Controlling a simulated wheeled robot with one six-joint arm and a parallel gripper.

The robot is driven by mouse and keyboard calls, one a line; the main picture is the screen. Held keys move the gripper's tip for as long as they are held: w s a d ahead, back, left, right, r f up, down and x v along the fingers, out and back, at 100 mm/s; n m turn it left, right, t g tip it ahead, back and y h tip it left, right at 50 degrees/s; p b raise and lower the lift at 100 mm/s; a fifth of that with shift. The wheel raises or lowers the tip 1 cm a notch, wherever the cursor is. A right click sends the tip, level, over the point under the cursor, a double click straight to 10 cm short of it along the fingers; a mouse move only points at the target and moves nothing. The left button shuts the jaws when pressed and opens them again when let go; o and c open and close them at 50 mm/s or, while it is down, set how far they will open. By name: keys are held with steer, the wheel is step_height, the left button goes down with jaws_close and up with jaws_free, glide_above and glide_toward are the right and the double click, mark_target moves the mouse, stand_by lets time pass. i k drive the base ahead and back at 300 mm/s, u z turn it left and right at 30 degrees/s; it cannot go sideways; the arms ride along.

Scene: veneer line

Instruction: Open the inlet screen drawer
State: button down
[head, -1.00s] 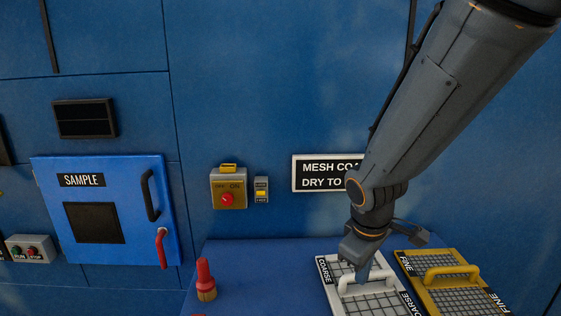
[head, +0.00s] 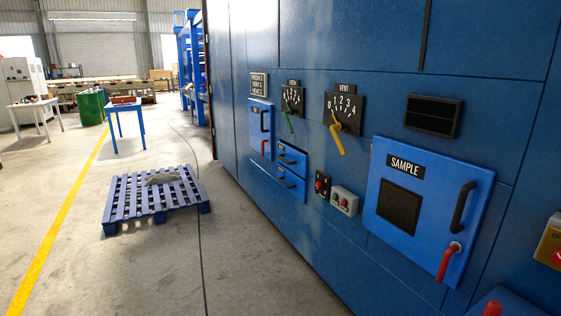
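Two small blue drawer fronts with dark handles sit one above the other on the blue machine wall, the upper drawer (head: 291,158) and the lower drawer (head: 291,184). Both look closed. I see no readable label on them, so I cannot tell which is the inlet screen drawer. A narrow blue door (head: 260,128) with a dark handle and a red lever is just left of them, under a small sign (head: 259,84) too small to read surely. My gripper is not in view.
A button box (head: 344,201) and the closed SAMPLE door (head: 427,210) are to the right. A blue pallet (head: 155,197) with a grey heap lies on the floor left; floor (head: 255,275) before the wall is clear.

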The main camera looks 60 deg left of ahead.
mark_target(293, 158)
steer(key=u, duration=2.7)
steer(key=i, duration=2.5)
steer(key=z, duration=0.4)
steer(key=i, duration=0.5)
steer(key=z, duration=0.05)
